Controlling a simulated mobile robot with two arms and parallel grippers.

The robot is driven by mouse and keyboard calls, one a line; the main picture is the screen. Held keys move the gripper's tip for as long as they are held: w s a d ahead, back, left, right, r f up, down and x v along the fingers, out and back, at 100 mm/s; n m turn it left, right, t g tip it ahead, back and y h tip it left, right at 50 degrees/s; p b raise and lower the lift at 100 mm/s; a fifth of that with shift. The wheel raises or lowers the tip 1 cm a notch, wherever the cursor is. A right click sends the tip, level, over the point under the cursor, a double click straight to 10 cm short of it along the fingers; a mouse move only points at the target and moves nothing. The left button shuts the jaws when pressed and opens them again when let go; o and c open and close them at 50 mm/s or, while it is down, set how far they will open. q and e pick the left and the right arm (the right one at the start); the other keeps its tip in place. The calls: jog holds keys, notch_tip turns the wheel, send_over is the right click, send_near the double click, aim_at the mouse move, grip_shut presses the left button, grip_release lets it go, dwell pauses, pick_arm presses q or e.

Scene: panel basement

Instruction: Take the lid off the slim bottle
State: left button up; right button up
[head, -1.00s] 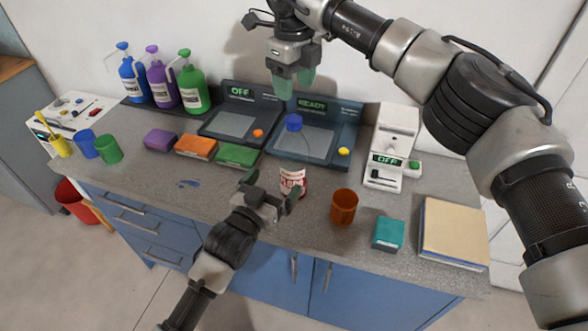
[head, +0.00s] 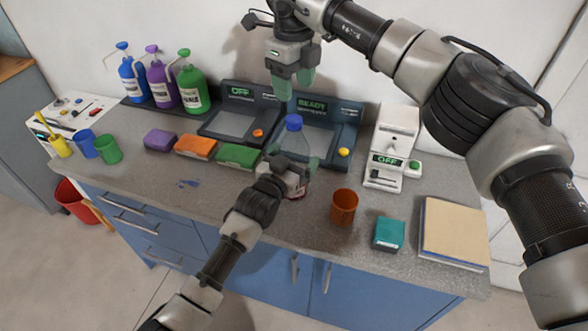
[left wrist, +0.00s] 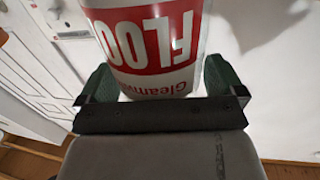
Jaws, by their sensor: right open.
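The slim bottle (head: 295,145) stands on the counter, with a clear upper body and a blue lid (head: 293,122) on top. Its red and white label fills the upper middle of the left wrist view (left wrist: 155,50). My left gripper (head: 287,168) is at the bottle's lower part, with one finger on each side of it. The fingers lie very close to its sides; whether they press on it I cannot tell. My right gripper (head: 294,82) is open and empty, above the lid and apart from it.
An orange cup (head: 343,206) and a teal box (head: 389,233) stand right of the bottle. A dark station marked READY (head: 340,125) is behind it. Green, orange and purple blocks (head: 238,156) lie to the left. A white device (head: 395,140) stands at back right.

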aim_at(294, 119)
pick_arm(q)
jog(key=c, duration=1.6)
pick_arm(e)
jog(key=shift+m, duration=0.3)
jog(key=m, duration=1.6)
jog(key=shift+m, duration=0.3)
jog(key=m, duration=0.9)
jog(key=shift+m, duration=0.4)
jog(key=m, duration=0.4)
jog(key=shift+m, duration=0.3)
jog(key=shift+f, duration=4)
